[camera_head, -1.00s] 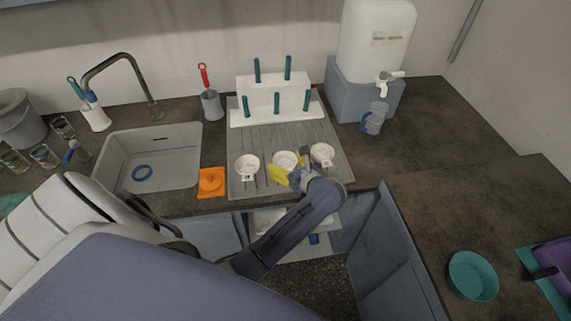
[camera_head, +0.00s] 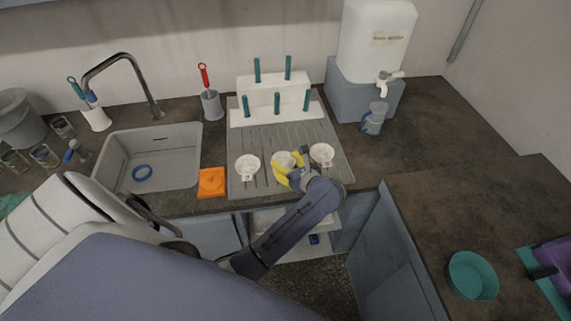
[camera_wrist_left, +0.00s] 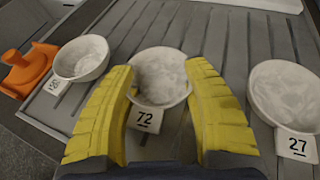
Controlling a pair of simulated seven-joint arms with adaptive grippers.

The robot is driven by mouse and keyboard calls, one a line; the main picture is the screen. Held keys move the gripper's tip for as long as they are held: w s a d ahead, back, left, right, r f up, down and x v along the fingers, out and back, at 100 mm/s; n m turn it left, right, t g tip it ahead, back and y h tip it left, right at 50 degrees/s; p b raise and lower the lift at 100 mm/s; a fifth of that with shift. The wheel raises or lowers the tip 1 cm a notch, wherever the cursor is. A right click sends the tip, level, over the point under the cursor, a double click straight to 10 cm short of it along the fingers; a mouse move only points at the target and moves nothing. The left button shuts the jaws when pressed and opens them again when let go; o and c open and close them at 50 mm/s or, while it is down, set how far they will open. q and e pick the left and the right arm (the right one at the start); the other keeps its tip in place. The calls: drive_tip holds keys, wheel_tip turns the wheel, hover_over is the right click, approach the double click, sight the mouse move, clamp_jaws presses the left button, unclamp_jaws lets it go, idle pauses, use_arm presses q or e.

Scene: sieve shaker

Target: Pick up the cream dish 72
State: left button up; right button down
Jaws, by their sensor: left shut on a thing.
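The cream dish 72 (camera_wrist_left: 163,77) is a small round bowl with a tag reading 72, in the middle of the left wrist view. In the head view the dish (camera_head: 285,159) is the middle one of three on the grey drainboard, partly covered by my gripper. My left gripper (camera_wrist_left: 163,85) has yellow fingers, one on each side of the dish, shut on it. In the head view the left gripper (camera_head: 288,170) comes from the front. The dish looks upright, and I cannot tell whether it is clear of the board. My right gripper is not in view.
A dish tagged 27 (camera_wrist_left: 285,95) stands to the right and another tagged dish (camera_wrist_left: 82,58) to the left, with an orange object (camera_head: 211,182) beyond it. A white rack with teal pegs (camera_head: 275,100) stands behind on the drainboard (camera_head: 240,135). The sink (camera_head: 150,155) is at left.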

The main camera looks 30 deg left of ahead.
use_arm(q)
wheel_tip(320, 180, up, 10)
drive_tip(key=s+d+r+m+t+h, duration=0.1)
drive_tip(key=d+r+m+t+h, duration=0.3)
drive_tip(key=d, duration=0.4)
drive_tip(key=d+r+m+t+h, duration=0.25)
drive_tip(key=d+m+h, duration=0.2)
drive_tip(key=d, duration=0.25)
drive_tip(key=r+m+h, duration=0.1)
drive_tip(key=w+a+m+h, duration=0.1)
drive_tip(key=m, duration=0.1)
drive_tip(key=w+a+r+m+t+h, duration=0.1)
drive_tip(key=shift+w+a+r+h, duration=0.1)
drive_tip(key=shift+r+h, duration=0.2)
drive_tip(key=shift+h, duration=0.05)
drive_tip(key=shift+a, duration=0.1)
idle(0.5)
